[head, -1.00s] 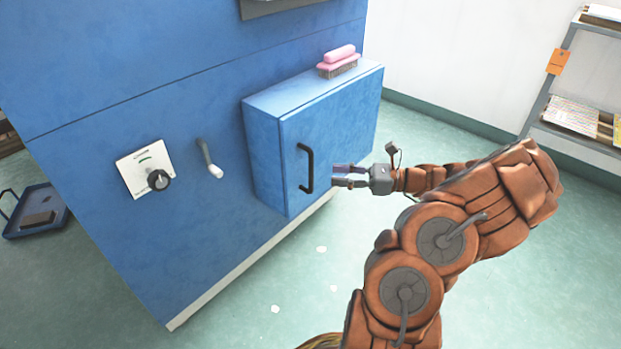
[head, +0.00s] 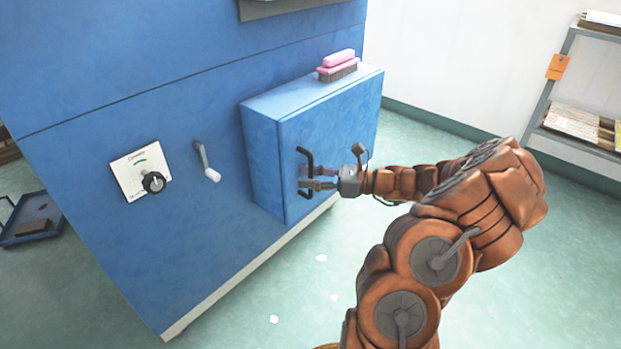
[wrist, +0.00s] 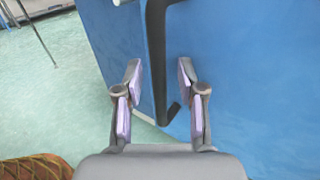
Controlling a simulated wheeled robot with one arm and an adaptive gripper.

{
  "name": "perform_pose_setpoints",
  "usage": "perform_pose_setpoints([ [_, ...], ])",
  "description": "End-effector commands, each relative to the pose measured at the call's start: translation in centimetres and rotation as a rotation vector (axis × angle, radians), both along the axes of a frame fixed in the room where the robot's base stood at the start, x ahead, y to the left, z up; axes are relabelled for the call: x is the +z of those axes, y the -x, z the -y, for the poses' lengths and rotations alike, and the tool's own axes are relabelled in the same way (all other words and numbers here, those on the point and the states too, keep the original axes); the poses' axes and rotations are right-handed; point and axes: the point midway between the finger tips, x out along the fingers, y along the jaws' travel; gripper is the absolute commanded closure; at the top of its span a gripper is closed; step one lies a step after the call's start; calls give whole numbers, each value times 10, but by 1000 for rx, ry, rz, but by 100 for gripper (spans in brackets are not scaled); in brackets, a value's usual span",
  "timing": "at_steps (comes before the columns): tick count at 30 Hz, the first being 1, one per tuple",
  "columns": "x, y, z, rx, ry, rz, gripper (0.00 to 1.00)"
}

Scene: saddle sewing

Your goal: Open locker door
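The blue locker (head: 262,155) is mounted on the side of a large blue cabinet, and its door (head: 345,125) is shut. A black bar handle (head: 303,160) stands upright near the door's left edge. My gripper (head: 312,178) is at the lower half of the handle. In the wrist view the handle (wrist: 155,60) runs down between the two open fingers of my gripper (wrist: 160,90), with a gap on each side. The fingers have pale purple pads. The handle's lower end bends toward the door (wrist: 245,75).
A pink brush (head: 338,65) lies on top of the locker. A crank lever (head: 206,162) and a dial plate (head: 141,173) are on the cabinet to the left. A shelf rack (head: 548,100) stands at the right. The floor below the locker has small white scraps.

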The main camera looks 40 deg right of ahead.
Motion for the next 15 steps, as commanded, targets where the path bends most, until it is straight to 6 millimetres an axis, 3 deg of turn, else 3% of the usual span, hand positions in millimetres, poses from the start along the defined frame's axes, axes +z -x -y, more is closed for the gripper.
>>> perform_pose_setpoints([
  [1,0,0,0,0,0,0,63],
  [12,0,0,0,0,0,0,100],
  [15,0,0,0,0,0,0,100],
])
